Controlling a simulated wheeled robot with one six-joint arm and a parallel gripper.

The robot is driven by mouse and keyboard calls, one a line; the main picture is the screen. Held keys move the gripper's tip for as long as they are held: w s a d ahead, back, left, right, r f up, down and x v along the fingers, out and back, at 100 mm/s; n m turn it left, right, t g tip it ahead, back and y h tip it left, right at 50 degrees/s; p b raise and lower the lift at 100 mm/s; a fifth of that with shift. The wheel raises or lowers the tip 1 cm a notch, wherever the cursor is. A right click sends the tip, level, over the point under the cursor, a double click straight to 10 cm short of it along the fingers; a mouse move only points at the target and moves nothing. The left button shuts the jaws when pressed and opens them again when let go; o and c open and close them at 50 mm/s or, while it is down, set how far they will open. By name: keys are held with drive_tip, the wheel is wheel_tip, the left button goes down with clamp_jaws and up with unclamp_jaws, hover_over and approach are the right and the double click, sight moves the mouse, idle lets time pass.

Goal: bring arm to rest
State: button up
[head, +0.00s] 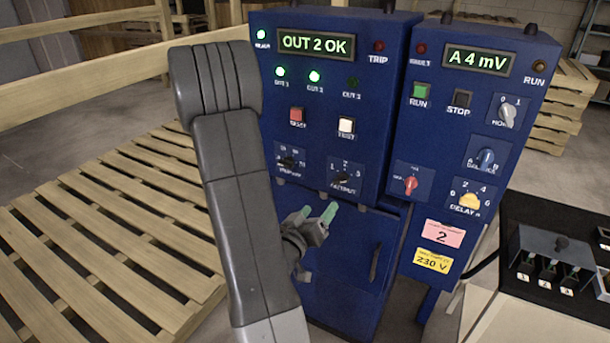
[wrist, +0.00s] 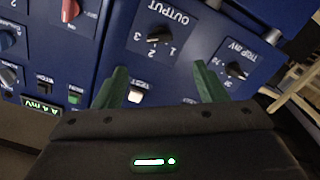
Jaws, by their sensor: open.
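My gripper (head: 318,214) has green fingertips and is open and empty, in front of the lower part of the left blue control box (head: 377,62). In the wrist view the two green fingers (wrist: 160,88) stand apart. The output knob (head: 343,179) is just above the fingertips in the head view; it also shows between and beyond the fingers in the wrist view (wrist: 158,38). My arm covers part of the box's left edge. I cannot tell whether the fingers touch the panel.
The right blue box (head: 455,130) reads "A 4 mV"; the left display (head: 316,46) reads "OUT 2 OK". A red knob (head: 410,185) sits close right of my gripper. A wooden pallet (head: 100,240) lies at left. A black case (head: 560,235) with a small switch unit stands at right.

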sight(340, 182)
drive_tip(key=p+x, duration=0.3)
drive_tip(key=x, duration=1)
drive_tip(key=shift+w+d+r+p, duration=0.1)
drive_tip(key=shift+w+d+p, duration=0.15)
drive_tip(key=shift+p, duration=0.05)
drive_tip(key=b+v, duration=0.4)
drive_tip(key=v, duration=1)
drive_tip(key=p+x, duration=0.4)
drive_tip(key=x, duration=1)
drive_tip(key=shift+r+p, duration=0.1)
drive_tip(key=shift+p, duration=0.2)
drive_tip(key=n+p, duration=0.1)
drive_tip(key=p, duration=0.2)
drive_tip(key=shift+n+p, duration=0.3)
drive_tip(key=shift+p, duration=0.4)
